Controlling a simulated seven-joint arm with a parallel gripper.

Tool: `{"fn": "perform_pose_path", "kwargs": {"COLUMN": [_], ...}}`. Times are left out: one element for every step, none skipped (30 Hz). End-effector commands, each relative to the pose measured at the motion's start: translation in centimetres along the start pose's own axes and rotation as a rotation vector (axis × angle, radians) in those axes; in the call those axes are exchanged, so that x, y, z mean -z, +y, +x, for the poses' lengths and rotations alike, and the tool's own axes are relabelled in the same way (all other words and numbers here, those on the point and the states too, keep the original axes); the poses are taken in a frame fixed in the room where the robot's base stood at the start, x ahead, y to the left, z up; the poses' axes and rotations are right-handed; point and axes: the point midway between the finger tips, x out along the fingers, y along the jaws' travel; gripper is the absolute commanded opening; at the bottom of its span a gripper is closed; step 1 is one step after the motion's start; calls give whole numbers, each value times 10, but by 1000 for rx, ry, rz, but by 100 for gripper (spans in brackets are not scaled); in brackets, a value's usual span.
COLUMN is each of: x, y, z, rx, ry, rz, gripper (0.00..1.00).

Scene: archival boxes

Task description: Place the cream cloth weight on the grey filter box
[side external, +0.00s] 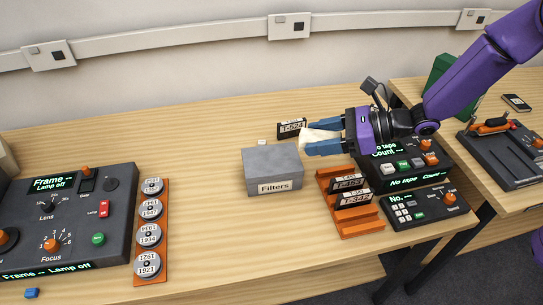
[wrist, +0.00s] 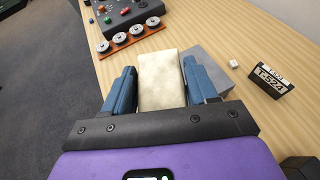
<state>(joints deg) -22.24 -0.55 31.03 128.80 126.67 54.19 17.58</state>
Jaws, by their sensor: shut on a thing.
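The cream cloth weight (wrist: 161,80) is held between the two blue fingers of my gripper (wrist: 162,92) in the wrist view. In the side view, my gripper (side external: 322,139) is shut on the weight (side external: 312,138) and holds it up, to the right of the grey filter box. The grey filter box (side external: 264,162) stands on the table with a "Filters" label on its front. In the wrist view the box (wrist: 205,62) shows behind the right finger, partly hidden by the weight and finger.
A black cassette labelled T-524 (side external: 291,128) stands behind the box, near a small white block (side external: 262,142). An orange rack (side external: 362,228) with cassettes is at right, beside a black counter device (side external: 405,165). Round cans (side external: 150,208) and a dark control panel (side external: 75,225) are at left.

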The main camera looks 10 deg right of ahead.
Motion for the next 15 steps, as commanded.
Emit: {"fn": "perform_pose_path", "kwargs": {"x": [0,1,2,2,2,3,4,4,4,4,5,6,6,6,7], "y": [-4,-6,-10,-13,-16,-19,-22,-25,-28,-31,-33,-37,-39,-42,-45], "z": [6,11,18,23,28,35,40,45,51,56,61,67,72,76,82], "rx": [1,0,0,0,0,0,0,0,-1,-1,-1,-1,-1,-1,-1], "ry": [-2,-1,-1,-2,-3,-3,-2,-2,-3,-3,-3,-3,-3,-3,-4], "rz": [0,1,1,0,0,-1,0,0,-1,-2,-2,-1,-2,-2,-2], "gripper": [10,10,10,10,10,10,10,10,10,10,10,10,10,10,10]}}
